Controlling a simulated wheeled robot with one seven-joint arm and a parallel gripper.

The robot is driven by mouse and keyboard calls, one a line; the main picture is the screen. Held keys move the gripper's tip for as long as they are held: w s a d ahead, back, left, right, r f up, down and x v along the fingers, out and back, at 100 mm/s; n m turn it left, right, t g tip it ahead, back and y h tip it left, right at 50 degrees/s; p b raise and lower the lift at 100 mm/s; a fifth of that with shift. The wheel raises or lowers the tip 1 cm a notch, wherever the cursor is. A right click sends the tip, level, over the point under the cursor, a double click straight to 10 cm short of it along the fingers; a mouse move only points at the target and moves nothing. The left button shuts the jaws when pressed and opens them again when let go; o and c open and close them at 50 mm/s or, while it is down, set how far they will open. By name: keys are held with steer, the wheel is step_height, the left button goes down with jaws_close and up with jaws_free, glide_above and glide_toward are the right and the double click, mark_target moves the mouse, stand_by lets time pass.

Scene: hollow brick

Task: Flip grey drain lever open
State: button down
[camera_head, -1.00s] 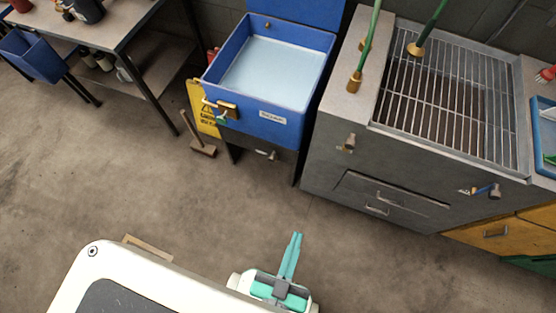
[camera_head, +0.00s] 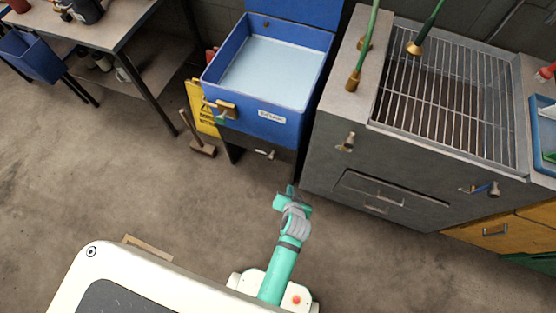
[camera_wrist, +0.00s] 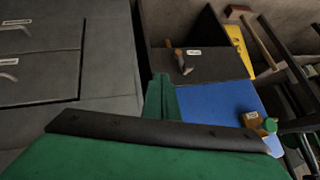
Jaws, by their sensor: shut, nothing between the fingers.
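A small grey lever (camera_head: 267,154) sits on the dark panel below the blue basin, which looks like the drain lever. In the wrist view a small lever with a grey handle (camera_wrist: 183,64) shows on that dark panel beside a white label. My gripper (camera_head: 290,190) is shut and empty, in front of and below the lever in the head view, apart from it. In the wrist view my green fingers (camera_wrist: 160,96) are together, pointing toward the panel. The lever's exact angle is too small to tell.
The blue basin (camera_head: 240,112) holds pale water and has a brass tap with a green part (camera_head: 222,110). A grey grill cabinet (camera_head: 400,205) stands close on the right, with another lever (camera_head: 347,143). A yellow sign (camera_head: 203,108) and a mallet (camera_head: 203,148) are left.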

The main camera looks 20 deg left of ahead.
mark_target(272, 159)
steer(key=w+a+n+g+y, duration=0.1)
steer(key=w+a+g+y, duration=0.1)
steer(key=w, duration=0.8)
steer(key=shift+w+r+n+g, duration=0.15)
steer(key=shift+w+n+g, duration=0.15)
steer(key=shift+g, duration=0.4)
steer(key=w+a+f, duration=0.3)
steer(key=a+f, duration=0.5)
steer(key=f, duration=0.1)
steer(key=shift+w, duration=0.35)
steer(key=shift+w, duration=0.1)
